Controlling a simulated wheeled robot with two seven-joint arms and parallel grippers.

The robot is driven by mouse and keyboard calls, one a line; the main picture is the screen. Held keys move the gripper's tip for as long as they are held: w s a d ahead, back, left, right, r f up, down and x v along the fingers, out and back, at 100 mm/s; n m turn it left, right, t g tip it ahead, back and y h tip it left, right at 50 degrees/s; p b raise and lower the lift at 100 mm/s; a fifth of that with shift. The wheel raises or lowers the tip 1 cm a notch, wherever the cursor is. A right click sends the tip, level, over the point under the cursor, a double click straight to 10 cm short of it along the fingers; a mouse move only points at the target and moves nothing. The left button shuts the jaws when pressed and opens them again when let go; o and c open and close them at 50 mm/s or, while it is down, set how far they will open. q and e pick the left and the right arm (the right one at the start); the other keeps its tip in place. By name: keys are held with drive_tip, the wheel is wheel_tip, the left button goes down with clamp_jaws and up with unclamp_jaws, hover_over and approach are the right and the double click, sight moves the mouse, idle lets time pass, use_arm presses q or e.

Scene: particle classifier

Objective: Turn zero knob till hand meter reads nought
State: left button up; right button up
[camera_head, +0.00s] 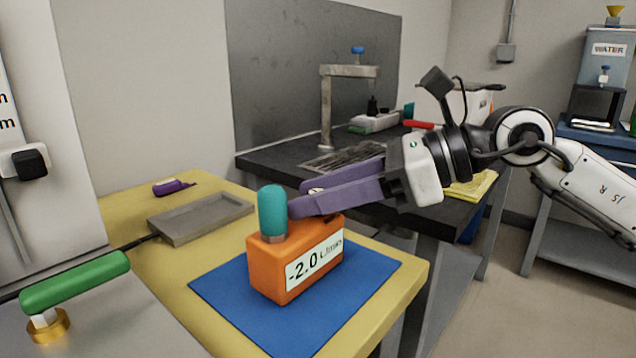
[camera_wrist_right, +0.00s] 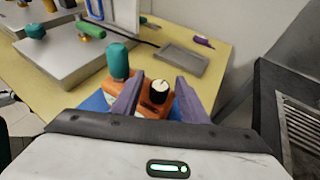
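The orange hand meter (camera_head: 268,270) stands upright on a blue mat (camera_head: 225,292), with a teal cylindrical cap on its left end. Its white display (camera_head: 314,262) reads -2.0. The zero knob (camera_wrist_right: 160,91) is black with a pale mark, on the meter's top in the right wrist view; the fingers mostly hide it in the head view. My right gripper (camera_head: 302,198) reaches in from the right with purple fingers apart. In the right wrist view the fingers (camera_wrist_right: 160,82) lie either side of the knob, with a gap showing. My left gripper is not in view.
A shallow grey tray (camera_head: 246,206) and a purple-handled tool (camera_head: 172,187) lie behind the meter on the yellow table (camera_head: 160,270). A green-handled lever (camera_head: 75,283) is at left. A dark bench (camera_head: 270,162) with a metal stand (camera_head: 326,110) is behind.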

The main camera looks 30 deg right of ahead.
clamp_jaws()
